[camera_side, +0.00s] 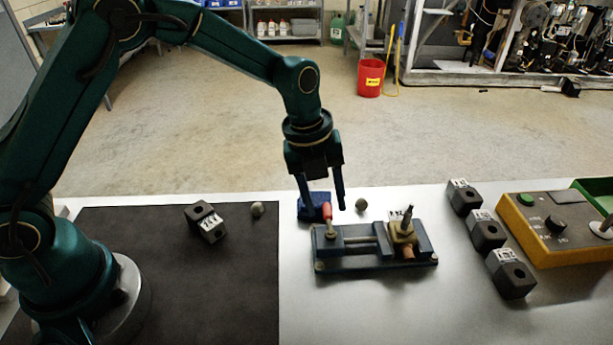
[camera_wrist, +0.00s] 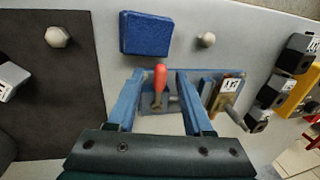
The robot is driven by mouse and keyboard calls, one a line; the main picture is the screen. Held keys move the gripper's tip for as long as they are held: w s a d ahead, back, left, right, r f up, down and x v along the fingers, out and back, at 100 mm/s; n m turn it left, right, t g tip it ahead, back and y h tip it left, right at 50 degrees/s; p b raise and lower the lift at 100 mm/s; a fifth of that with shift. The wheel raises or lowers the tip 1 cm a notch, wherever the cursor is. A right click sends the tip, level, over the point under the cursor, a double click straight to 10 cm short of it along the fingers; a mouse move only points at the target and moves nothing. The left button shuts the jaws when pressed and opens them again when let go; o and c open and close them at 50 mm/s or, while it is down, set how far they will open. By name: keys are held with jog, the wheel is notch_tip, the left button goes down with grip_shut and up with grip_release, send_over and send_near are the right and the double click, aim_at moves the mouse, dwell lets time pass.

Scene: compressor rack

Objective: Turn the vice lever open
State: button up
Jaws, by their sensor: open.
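The vice (camera_side: 375,262) is a dark blue-grey base with a sliding jaw, lying on the light bench in the side view. Its lever (camera_side: 327,214) has a red handle standing up at the vice's left end; it also shows in the wrist view (camera_wrist: 160,78). My gripper (camera_side: 325,209) is open and points down at the handle. In the wrist view my gripper (camera_wrist: 160,74) has one finger on each side of the red handle, with a gap on both sides. A labelled block with a metal post (camera_side: 403,230) sits at the vice's right end.
A blue block (camera_wrist: 147,33) lies just behind the lever, with a grey knob (camera_side: 361,205) to its right. Several dark labelled blocks (camera_side: 487,234) and a yellow control box (camera_side: 555,230) stand at right. A dark mat (camera_side: 150,270) covers the left side.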

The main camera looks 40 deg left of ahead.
grip_shut()
jog(key=s+n, duration=0.1)
jog(key=n, duration=0.1)
jog(key=a+n, duration=0.1)
jog(key=n, duration=0.1)
jog(key=shift+s+y, duration=0.4)
jog(key=s+n, duration=0.1)
jog(key=n, duration=0.1)
jog(key=s+n, duration=0.1)
jog(key=n, duration=0.1)
jog(key=shift+n+t+y, duration=0.3)
jog(key=shift+n+y, duration=0.1)
jog(key=n, duration=0.1)
jog(key=s+n, duration=0.1)
jog(key=n, duration=0.1)
jog(key=s+n, duration=0.1)
jog(key=shift+d+n+y, duration=0.25)
jog(key=shift+n+y, duration=0.05)
jog(key=shift+y, duration=0.1)
jog(key=shift+s+d+n+y, duration=0.15)
jog(key=shift+s+d+n, duration=0.1)
jog(key=shift+n, duration=0.5)
jog(key=shift+s+d+n+y, duration=0.15)
jog(key=shift+s+n, duration=0.15)
jog(key=shift+n, duration=0.4)
jog(key=shift+s+d+n+y, duration=0.1)
jog(key=shift+s+d+n, duration=0.15)
jog(key=shift+n, duration=0.5)
jog(key=shift+s, duration=0.1)
